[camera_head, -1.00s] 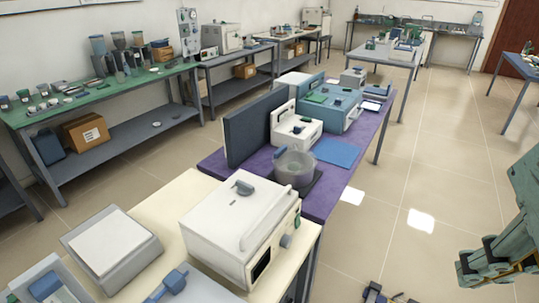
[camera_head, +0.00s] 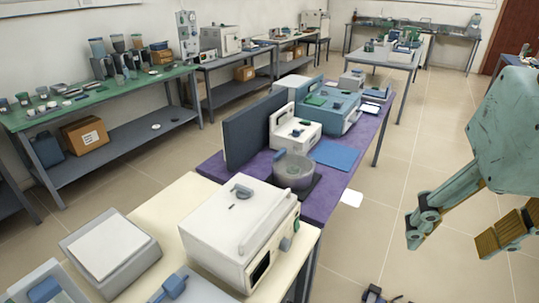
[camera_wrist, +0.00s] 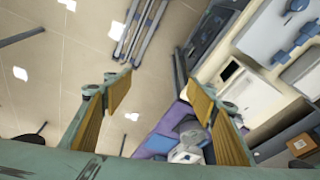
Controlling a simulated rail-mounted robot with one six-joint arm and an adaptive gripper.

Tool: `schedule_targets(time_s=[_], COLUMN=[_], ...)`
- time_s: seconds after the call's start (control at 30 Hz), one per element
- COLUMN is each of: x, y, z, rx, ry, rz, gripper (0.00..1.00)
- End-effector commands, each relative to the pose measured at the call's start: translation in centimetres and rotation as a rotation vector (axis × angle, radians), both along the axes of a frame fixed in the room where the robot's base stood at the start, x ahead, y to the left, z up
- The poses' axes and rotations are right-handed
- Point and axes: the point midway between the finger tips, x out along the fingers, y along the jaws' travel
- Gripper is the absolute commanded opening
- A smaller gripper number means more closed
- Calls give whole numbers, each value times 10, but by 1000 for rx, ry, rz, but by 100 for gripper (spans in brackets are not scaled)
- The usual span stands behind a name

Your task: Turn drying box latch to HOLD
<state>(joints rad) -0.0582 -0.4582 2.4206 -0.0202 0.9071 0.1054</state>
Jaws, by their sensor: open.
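A white box-shaped appliance (camera_head: 240,228), likely the drying box, stands on the cream table in the head view. It has a blue-grey handle (camera_head: 241,191) on top, and a dark display (camera_head: 261,268) and blue-grey knob (camera_head: 285,243) on its front. No HOLD marking is legible, and I cannot tell which part is the latch. The box also shows tilted at the right of the wrist view (camera_wrist: 252,94). My gripper (camera_head: 468,232) is open and empty over the floor, right of the tables and well apart from the box. Its yellow-padded fingers show in the wrist view (camera_wrist: 160,102).
A purple table (camera_head: 325,200) behind the box carries a grey pot (camera_head: 293,170), a white device (camera_head: 296,130) and a blue device (camera_head: 335,105). A dark upright panel (camera_head: 255,130) stands there. A scale (camera_head: 110,247) sits left of the box.

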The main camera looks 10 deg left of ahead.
Motion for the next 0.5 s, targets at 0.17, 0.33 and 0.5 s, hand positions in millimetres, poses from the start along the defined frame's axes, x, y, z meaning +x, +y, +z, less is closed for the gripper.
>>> schedule_targets(time_s=[0.17,0.33,0.5], x=[24,46,69], y=[7,16,25], z=[1,1,0], rx=[1,0,1], ry=[32,60,86], rz=[-12,-27,-43], gripper=[52,52,52])
